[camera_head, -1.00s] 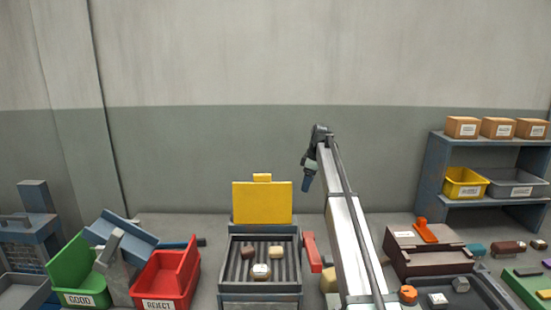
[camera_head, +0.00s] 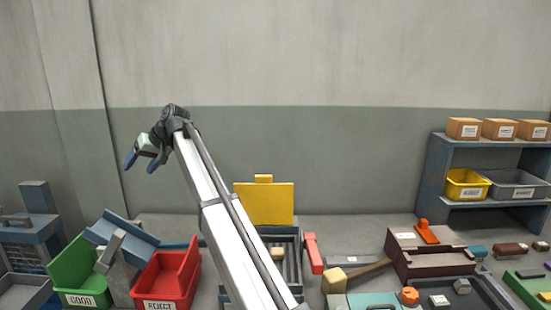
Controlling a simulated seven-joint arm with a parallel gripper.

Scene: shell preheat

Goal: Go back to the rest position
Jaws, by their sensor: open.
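My gripper (camera_head: 143,163) is raised in front of the wall at the left, above the red REJECT bin. Its two blue fingertips are apart, and no object shows between them. My arm runs down to the lower middle and hides much of the roller tray (camera_head: 292,239). The yellow panel (camera_head: 266,204) stands upright behind the tray.
The green GOOD bin (camera_head: 72,262) and the red REJECT bin (camera_head: 184,262) stand at the left. A mallet (camera_head: 335,280) and a brown box (camera_head: 428,262) lie right of the tray. A shelf (camera_head: 432,185) stands at the right. The air around my gripper is clear.

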